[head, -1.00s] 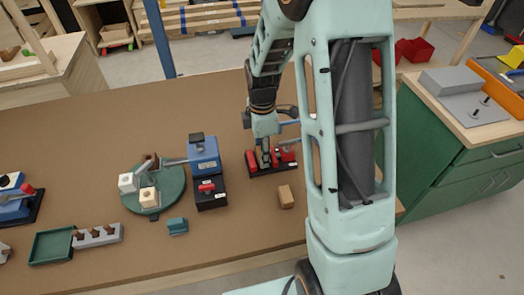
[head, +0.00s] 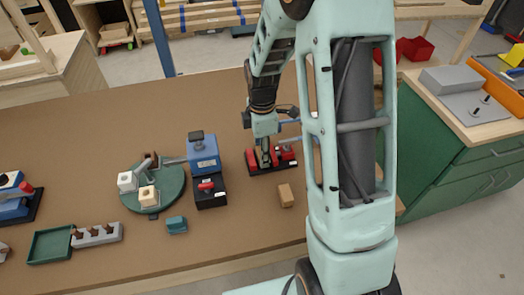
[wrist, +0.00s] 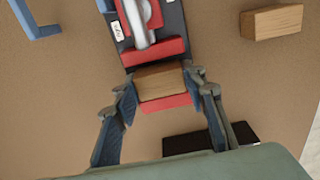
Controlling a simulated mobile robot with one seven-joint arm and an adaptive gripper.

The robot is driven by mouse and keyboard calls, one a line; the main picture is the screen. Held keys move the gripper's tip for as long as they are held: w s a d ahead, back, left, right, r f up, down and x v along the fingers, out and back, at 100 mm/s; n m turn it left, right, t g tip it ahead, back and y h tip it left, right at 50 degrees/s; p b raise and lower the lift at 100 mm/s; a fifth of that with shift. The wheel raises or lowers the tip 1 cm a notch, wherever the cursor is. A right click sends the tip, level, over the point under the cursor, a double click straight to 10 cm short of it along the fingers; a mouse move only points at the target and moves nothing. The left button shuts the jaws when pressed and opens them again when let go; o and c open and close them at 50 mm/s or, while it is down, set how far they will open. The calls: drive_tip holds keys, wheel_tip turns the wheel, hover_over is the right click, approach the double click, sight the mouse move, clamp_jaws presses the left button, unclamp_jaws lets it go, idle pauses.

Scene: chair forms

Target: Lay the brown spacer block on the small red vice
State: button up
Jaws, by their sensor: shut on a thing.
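The small red vice (head: 286,158), with red jaws on a dark base, stands on the brown table. It also shows in the wrist view (wrist: 153,50). My gripper (head: 265,158) is directly over it. In the wrist view my gripper's fingertips (wrist: 161,85) are closed on the two ends of the brown spacer block (wrist: 160,77). The block lies flat between a red jaw above it and red below it in the picture. I cannot tell whether it touches the vice. The fingers mostly hide the block in the head view.
Another brown block (head: 286,195) lies on the table in front of the vice. A blue vice (head: 203,155) on a black base stands to the left, beside a round green plate (head: 174,198) with small blocks. A teal block (head: 177,225) and green tray (head: 50,246) are nearer the front.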

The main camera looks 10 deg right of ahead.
drive_tip(key=shift+f, duration=0.35)
drive_tip(key=o, duration=1.7)
drive_tip(key=shift+r, duration=0.15)
drive_tip(key=shift+r+p, duration=2.15)
drive_tip(key=shift+r, duration=0.85)
drive_tip(key=shift+f, duration=0.1)
